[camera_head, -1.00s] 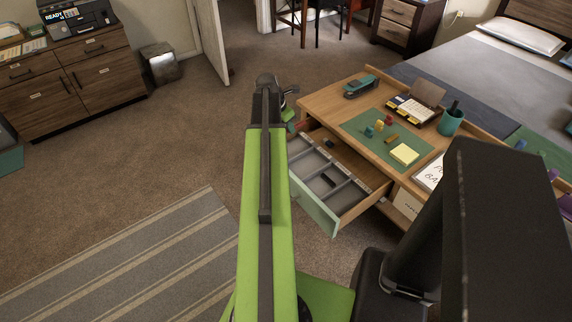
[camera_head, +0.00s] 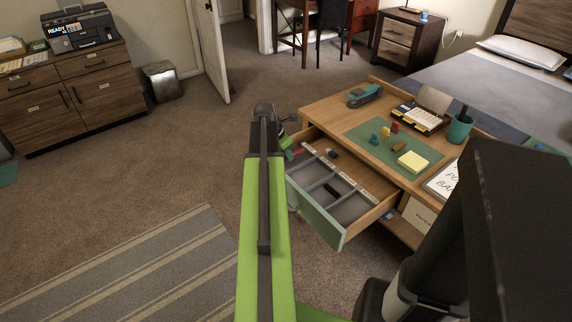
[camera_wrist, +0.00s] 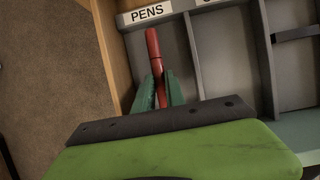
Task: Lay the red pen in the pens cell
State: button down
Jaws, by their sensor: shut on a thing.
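The red pen (camera_wrist: 154,55) is between the green fingers of my gripper (camera_wrist: 161,88) in the wrist view, its free end pointing at the PENS label (camera_wrist: 147,13). My gripper is shut on it. The pen is over the pens cell (camera_wrist: 182,48), the leftmost cell there; I cannot tell whether it touches the floor. In the head view a bit of red pen (camera_head: 295,154) shows beside my gripper (camera_head: 287,144), at the left end of the open drawer (camera_head: 317,217). My arm hides part of that end.
Dividers (camera_wrist: 194,55) part the drawer's cells. A dark item (camera_wrist: 296,33) lies in a cell to the right. The desk (camera_head: 322,112) holds a green mat (camera_head: 360,133) with small objects, a yellow note pad (camera_head: 412,161) and a teal cup (camera_head: 459,129). Open carpet lies left.

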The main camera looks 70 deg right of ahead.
jog(key=shift+f, duration=0.9)
jog(key=shift+r, duration=0.25)
jog(key=shift+f, duration=0.2)
jog(key=c, duration=1.4)
grip_release()
jog(key=shift+r, duration=0.1)
jog(key=shift+r, duration=0.3)
jog(key=p+v, duration=1.1)
jog(key=shift+a+r, duration=0.2)
jog(key=shift+r, duration=0.1)
